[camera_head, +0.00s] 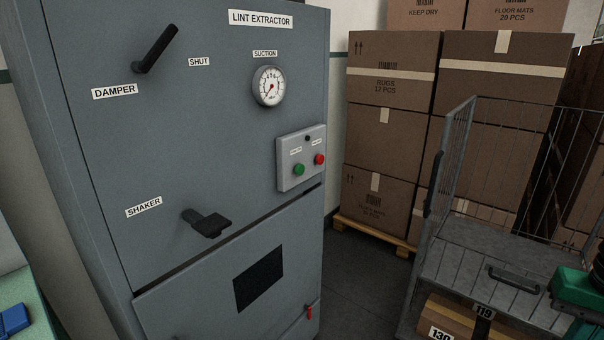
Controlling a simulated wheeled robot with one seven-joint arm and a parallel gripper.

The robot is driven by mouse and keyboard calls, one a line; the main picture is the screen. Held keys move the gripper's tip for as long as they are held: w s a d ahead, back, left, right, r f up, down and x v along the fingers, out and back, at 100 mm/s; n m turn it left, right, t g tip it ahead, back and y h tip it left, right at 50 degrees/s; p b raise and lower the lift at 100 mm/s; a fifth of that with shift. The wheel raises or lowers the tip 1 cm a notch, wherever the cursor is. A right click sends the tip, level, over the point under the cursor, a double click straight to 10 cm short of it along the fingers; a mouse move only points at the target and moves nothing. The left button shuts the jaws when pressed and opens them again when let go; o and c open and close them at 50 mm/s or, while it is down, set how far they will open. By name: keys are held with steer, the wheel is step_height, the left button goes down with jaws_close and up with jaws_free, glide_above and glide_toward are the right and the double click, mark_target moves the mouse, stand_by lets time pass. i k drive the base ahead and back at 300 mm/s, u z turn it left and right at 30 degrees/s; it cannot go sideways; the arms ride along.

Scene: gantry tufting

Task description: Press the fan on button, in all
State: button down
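The lint extractor (185,120) is a tall grey cabinet filling the left and middle of the head view. A small light grey control box (290,178) is on its front at the right edge. The box carries a green button (299,170) on the left and a red button (319,159) on the right. A small dark round spot (307,138) sits above them. Each button has a small label above it, too small to read. My gripper is not in view.
A black damper lever (157,49), a suction gauge (268,86) and a black shaker handle (206,222) stick out of the cabinet front. Stacked cartons (388,125) stand behind on a pallet. A wire-sided cart (485,262) stands at right. Dark floor shows between cabinet and cart.

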mark_target(299, 169)
steer(key=z, duration=1.1)
steer(key=k, duration=1.35)
steer(key=u, duration=1.1)
steer(key=i, duration=1)
steer(key=z, duration=0.05)
